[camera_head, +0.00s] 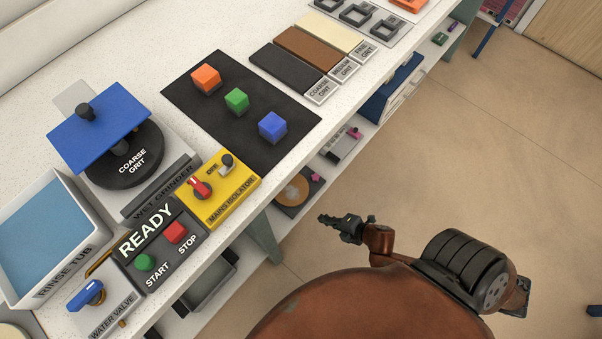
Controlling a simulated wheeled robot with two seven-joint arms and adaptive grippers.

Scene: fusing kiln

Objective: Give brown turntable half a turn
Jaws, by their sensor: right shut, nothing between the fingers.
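A round brown disc (291,194), which looks like the brown turntable, sits on a dark square base on the lower shelf under the bench. The bench edge hides part of it, and a small pinkish-purple piece (315,176) shows at its far right side. My right gripper (323,218) is shut and empty. It is in front of the shelf, to the right of and below the disc in the picture, apart from it. My left gripper is not in view.
The bench (228,170) carries a wet grinder (120,160), a yellow isolator box (222,190), a START/STOP panel (160,245) and a black mat (190,98) with three cubes. A bench leg (265,240) stands left of my gripper.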

